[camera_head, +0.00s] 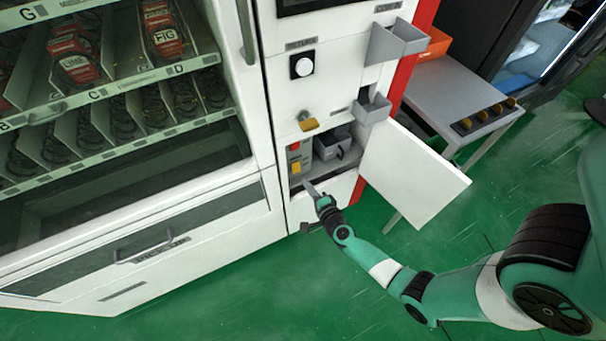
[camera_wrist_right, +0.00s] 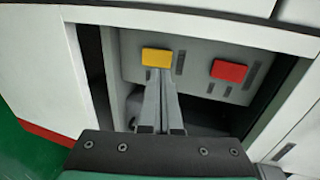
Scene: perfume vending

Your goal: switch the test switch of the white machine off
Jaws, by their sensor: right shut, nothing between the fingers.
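The white machine (camera_head: 273,110) has an open compartment holding a grey panel. On the panel are a yellow switch (camera_head: 296,168) and a red switch (camera_head: 294,146) above it; their labels are too small to read. My right gripper (camera_head: 308,184) is shut and empty, reaching into the compartment just below the yellow switch. In the right wrist view, the fingertips (camera_wrist_right: 159,70) lie at the edge of the yellow switch (camera_wrist_right: 156,57); I cannot tell whether they touch it. The red switch (camera_wrist_right: 229,71) is to the right there. My left gripper is out of view.
The compartment's white door (camera_head: 415,175) stands open to the right. A dark grey box (camera_head: 332,148) sits inside beside the switches. Grey trays (camera_head: 373,110) stick out above. A grey table (camera_head: 455,90) stands at the right. The green floor in front is free.

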